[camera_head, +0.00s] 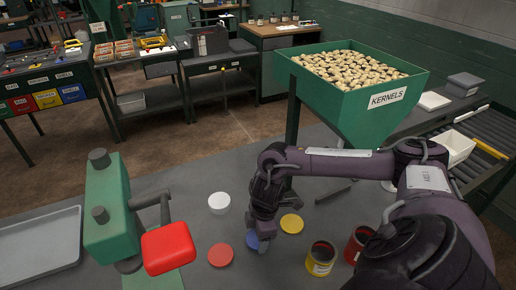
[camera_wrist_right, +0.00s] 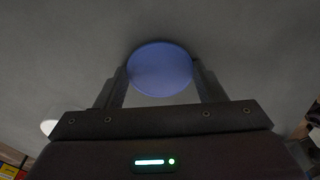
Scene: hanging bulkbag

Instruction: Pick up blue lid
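The blue lid (camera_head: 252,243) is a flat round disc near the middle of the grey table, partly hidden by my right gripper (camera_head: 262,232). In the right wrist view the blue lid (camera_wrist_right: 160,69) lies between the two fingers of my right gripper (camera_wrist_right: 160,78), which stand apart at its left and right edges. I cannot tell whether both fingers touch its rim. The gripper points down at the table. My left gripper is not in view.
A red lid (camera_head: 221,255), a white lid (camera_head: 219,202) and a yellow lid (camera_head: 292,223) lie close by. A yellow can (camera_head: 320,260) and a red can (camera_head: 358,246) stand to the right. A green press with a red handle (camera_head: 168,248) stands left. The green kernels hopper (camera_head: 350,105) stands behind.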

